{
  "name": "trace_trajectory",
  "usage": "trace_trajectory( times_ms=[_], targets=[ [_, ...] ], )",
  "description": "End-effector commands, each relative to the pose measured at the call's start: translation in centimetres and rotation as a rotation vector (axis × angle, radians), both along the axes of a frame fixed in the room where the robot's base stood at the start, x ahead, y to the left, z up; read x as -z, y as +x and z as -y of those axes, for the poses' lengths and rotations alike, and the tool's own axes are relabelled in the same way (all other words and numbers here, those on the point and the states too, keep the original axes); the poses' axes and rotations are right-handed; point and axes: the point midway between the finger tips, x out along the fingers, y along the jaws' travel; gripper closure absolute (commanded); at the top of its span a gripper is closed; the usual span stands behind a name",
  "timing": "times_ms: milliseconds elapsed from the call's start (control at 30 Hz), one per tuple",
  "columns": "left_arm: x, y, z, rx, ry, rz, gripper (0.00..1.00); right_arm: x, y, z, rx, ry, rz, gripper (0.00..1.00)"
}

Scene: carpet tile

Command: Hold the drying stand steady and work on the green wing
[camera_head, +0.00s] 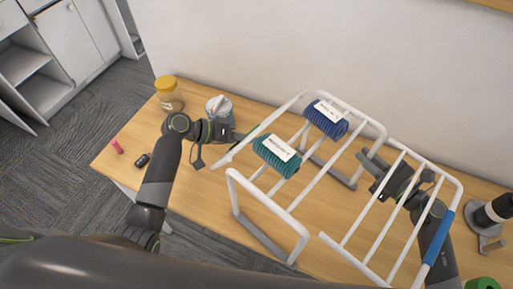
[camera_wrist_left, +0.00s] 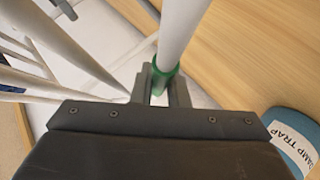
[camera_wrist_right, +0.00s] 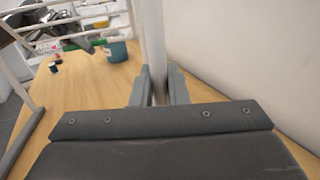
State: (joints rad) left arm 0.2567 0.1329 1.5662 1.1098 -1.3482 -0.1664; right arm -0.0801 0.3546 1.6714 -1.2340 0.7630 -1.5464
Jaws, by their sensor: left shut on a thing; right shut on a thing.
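The white drying stand (camera_head: 288,216) stands on the wooden table. My left gripper (camera_head: 238,137) is shut on a white tube at the stand's left side. In the left wrist view a green band (camera_wrist_left: 165,76) circles this tube between the fingers (camera_wrist_left: 160,92), which marks the green wing. My right gripper (camera_head: 369,163) is shut on a white upright tube of the stand (camera_wrist_right: 153,40), between the fingers in the right wrist view (camera_wrist_right: 158,88). The wing on the right has a blue sleeve (camera_head: 440,239). The green wing's exact angle is hard to tell.
A dark blue ribbed cloth (camera_head: 327,118) and a teal one (camera_head: 277,155), both labelled, lie over the stand's bars. A pot labelled damp trap (camera_wrist_left: 293,140), a yellow-lidded jar (camera_head: 168,92), a pink item (camera_head: 116,147) and a black item (camera_head: 142,160) are leftward.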

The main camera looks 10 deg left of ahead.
Motion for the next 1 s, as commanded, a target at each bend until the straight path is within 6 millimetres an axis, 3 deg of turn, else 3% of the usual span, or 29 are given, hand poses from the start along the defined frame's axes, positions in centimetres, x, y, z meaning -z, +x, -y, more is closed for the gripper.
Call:
trace_trajectory(
  times_ms=[500, 1000],
  targets=[
    [-6.0, 3.2, -4.8, 0.001, 0.411, 0.278, 1.00, 0.0, 0.0, 0.0, 0.001, 0.001, 0.001, 1.00],
    [-12.4, 4.4, -6.4, 0.000, 0.739, 0.502, 1.00, 0.0, 0.0, 0.0, 0.001, 0.001, 0.001, 1.00]
  ],
)
